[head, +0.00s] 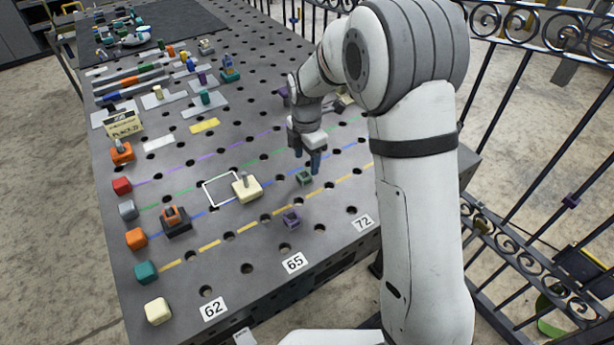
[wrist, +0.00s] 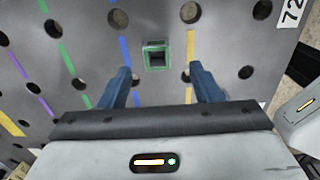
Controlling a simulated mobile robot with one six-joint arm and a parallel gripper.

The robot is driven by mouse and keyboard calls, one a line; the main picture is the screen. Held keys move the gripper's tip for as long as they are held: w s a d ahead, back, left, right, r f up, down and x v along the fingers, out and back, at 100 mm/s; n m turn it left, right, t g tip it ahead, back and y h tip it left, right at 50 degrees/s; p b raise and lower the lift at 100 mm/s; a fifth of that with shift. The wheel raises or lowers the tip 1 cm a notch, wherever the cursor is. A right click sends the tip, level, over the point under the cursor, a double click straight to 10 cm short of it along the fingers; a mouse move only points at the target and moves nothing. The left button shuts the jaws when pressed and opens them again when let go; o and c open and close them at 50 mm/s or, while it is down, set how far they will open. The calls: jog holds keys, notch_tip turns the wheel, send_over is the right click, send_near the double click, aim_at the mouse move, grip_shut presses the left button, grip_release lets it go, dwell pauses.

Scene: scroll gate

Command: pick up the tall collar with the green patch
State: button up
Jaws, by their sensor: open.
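A square hollow collar with a green rim (head: 304,178) stands on the perforated table, between the blue and yellow lines. In the wrist view the collar (wrist: 156,44) is seen from above, with a dark square opening. I cannot tell its full height, or a separate green patch from the rim. My gripper (head: 308,160) is open and empty, pointing down just behind and above the collar. In the wrist view its two blue fingers (wrist: 159,70) are apart, and the collar lies just beyond their tips, roughly centred between them.
A cream block with a peg (head: 246,187) is left of the green collar, beside a white square outline. A dark block with an orange top (head: 175,220) is further left. Iron railing (head: 545,130) runs along the right.

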aim_at(304, 173)
jog(key=f, duration=0.2)
jog(key=f+p, duration=0.1)
jog(key=f, duration=0.3)
jog(key=shift+w+a+f, duration=0.15)
jog(key=shift+a+f, duration=0.05)
jog(key=shift+a, duration=0.1)
jog(key=c, duration=1.2)
